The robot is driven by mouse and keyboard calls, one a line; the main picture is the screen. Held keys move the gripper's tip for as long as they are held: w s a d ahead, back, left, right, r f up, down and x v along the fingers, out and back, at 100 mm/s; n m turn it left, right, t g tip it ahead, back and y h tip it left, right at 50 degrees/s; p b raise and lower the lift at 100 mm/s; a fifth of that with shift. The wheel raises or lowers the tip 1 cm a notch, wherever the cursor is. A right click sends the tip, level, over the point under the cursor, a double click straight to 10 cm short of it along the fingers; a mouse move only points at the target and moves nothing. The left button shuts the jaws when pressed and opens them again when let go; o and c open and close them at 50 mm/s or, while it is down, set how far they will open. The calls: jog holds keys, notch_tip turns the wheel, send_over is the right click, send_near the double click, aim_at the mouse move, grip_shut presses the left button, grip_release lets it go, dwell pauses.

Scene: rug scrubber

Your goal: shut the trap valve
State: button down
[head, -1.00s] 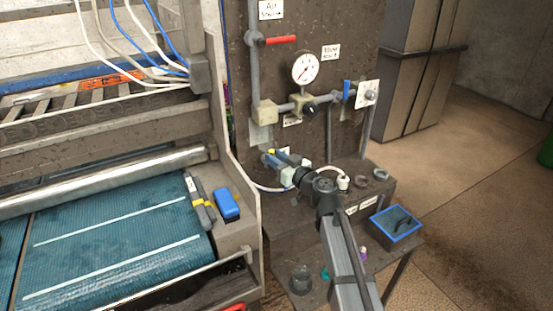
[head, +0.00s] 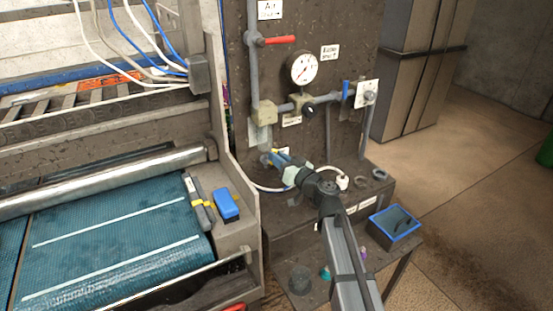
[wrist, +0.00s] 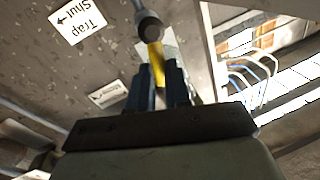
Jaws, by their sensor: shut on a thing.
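The trap valve shows in the wrist view as a grey round body (wrist: 150,27) on a pipe, with a yellow lever (wrist: 157,66). A white label (wrist: 84,18) beside it reads "Trap Shut" with an arrow, upside down in this view. My gripper (wrist: 160,72) has its two blue fingers on either side of the yellow lever and is shut on it. In the head view my gripper (head: 276,157) is at the low pipe on the panel, with a bit of the yellow lever (head: 266,157) showing at its tips. The gripper hides most of the valve there.
A red-handled valve (head: 281,40), a gauge (head: 304,67) and a blue lever (head: 346,89) are higher on the panel. A white hose (head: 262,188) runs close beneath my gripper. A blue-rimmed tray (head: 394,223) is at the right, and the scrubber's blue belt (head: 115,240) at the left.

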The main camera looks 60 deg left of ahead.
jog(key=shift+w+f+m+t+y, duration=0.35)
jog(key=shift+w+f+m+t, duration=0.35)
jog(key=shift+m, duration=2.25)
jog(key=shift+w+f+m+t+y, duration=0.4)
jog(key=shift+f+m, duration=0.45)
jog(key=shift+m, duration=2.05)
jog(key=shift+w+f+m+t+y, duration=0.35)
jog(key=shift+f+m+t, duration=0.4)
jog(key=shift+m, duration=2.2)
jog(key=shift+f, duration=0.1)
jog(key=c, duration=1.1)
grip_release()
jog(key=v, duration=1.3)
jog(key=shift+d, duration=0.45)
